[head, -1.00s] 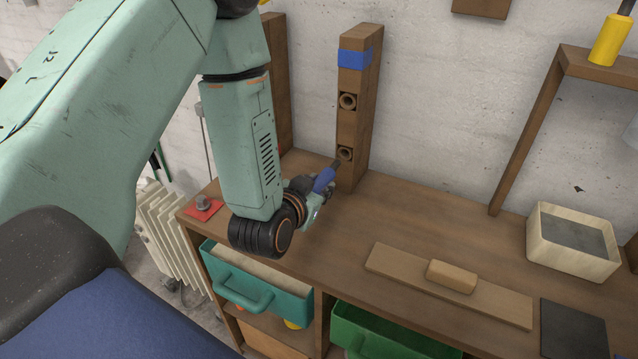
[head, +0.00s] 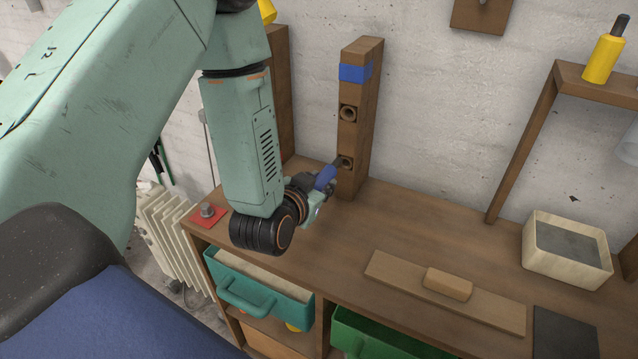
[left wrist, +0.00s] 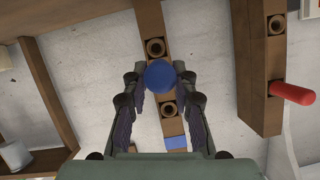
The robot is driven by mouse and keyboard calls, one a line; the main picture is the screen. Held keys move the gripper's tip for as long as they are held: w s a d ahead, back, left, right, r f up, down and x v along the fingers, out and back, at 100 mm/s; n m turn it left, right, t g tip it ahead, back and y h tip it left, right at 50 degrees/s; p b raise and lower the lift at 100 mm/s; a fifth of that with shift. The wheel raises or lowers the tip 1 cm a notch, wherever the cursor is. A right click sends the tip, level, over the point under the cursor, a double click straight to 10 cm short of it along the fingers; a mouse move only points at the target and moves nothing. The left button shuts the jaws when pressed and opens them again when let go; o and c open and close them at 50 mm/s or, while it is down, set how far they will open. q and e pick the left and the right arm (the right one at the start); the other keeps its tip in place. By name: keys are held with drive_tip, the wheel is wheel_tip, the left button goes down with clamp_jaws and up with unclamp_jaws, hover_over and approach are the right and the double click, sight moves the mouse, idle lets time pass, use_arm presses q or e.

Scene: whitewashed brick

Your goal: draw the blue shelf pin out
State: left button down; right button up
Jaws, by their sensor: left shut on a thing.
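The blue shelf pin (head: 325,178) is in my left gripper (head: 318,190), which is shut on its blue handle. The handle's round end (left wrist: 160,74) shows between the fingers in the left wrist view. The pin's thin grey shank points at the lower hole of a wooden upright (head: 363,133) with a blue band (head: 354,72). I cannot tell whether its tip is inside the hole or just in front of it. The upper hole (head: 348,113) is empty. My right gripper is not in view.
A red pin (left wrist: 292,93) sticks out of another upright in the left wrist view. On the bench (head: 420,225) are a plank with a small block (head: 448,283) and a pale tray (head: 567,262). A teal drawer (head: 255,288) and a green drawer (head: 375,340) stand open below.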

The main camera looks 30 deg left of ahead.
use_arm(q)
drive_tip(key=shift+r+p, duration=1.95)
drive_tip(key=shift+r, duration=0.45)
drive_tip(key=shift+f, duration=0.1)
